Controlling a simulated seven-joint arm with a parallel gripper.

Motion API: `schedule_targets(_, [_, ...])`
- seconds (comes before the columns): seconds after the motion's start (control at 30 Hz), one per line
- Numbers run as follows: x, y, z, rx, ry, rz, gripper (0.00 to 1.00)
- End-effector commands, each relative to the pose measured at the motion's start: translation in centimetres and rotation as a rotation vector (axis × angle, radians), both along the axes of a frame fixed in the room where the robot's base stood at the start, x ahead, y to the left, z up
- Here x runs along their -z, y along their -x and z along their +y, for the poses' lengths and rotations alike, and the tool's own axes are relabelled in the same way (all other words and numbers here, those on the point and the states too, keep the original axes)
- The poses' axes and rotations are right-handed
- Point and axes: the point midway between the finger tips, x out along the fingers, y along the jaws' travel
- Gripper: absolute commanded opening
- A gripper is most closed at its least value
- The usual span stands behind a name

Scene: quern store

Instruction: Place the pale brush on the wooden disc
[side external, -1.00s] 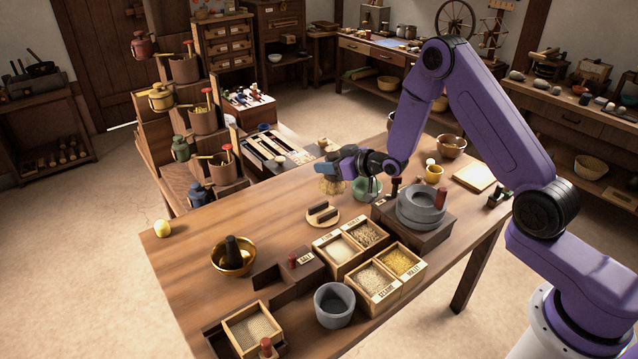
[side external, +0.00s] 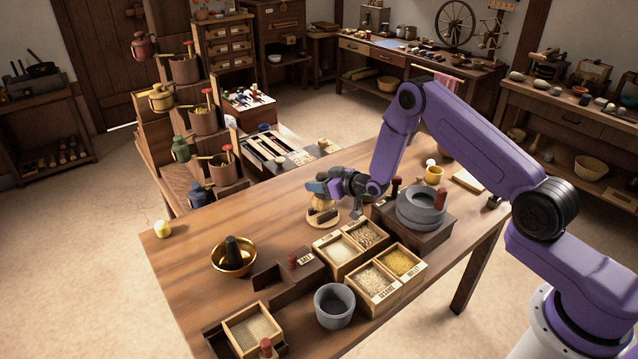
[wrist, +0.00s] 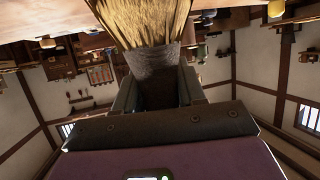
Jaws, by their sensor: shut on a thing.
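My gripper (side external: 318,188) is shut on the pale brush (side external: 323,202). In the side view it holds the brush above the wooden disc (side external: 311,221), with the straw bristles hanging downward. In the wrist view the bristles of the pale brush (wrist: 155,22) spread out beyond the jaws, and its dark bound part sits between the fingers of my gripper (wrist: 158,85). A dark block (side external: 327,216) lies on the disc, just under the bristles. I cannot tell whether the bristles touch the block or the disc.
A grain box (side external: 318,246) with labelled compartments stands in front of the disc. A grey stone quern (side external: 420,205) stands to the right. A brass bowl with a dark pestle (side external: 233,256) is at the left.

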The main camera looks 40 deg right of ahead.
Motion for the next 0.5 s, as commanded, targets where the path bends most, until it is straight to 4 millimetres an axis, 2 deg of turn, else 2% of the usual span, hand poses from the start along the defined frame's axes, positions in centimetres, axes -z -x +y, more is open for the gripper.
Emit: schedule_targets(0.5, [0.93,0.0,0.0,0.0,0.0,-0.001,0.06])
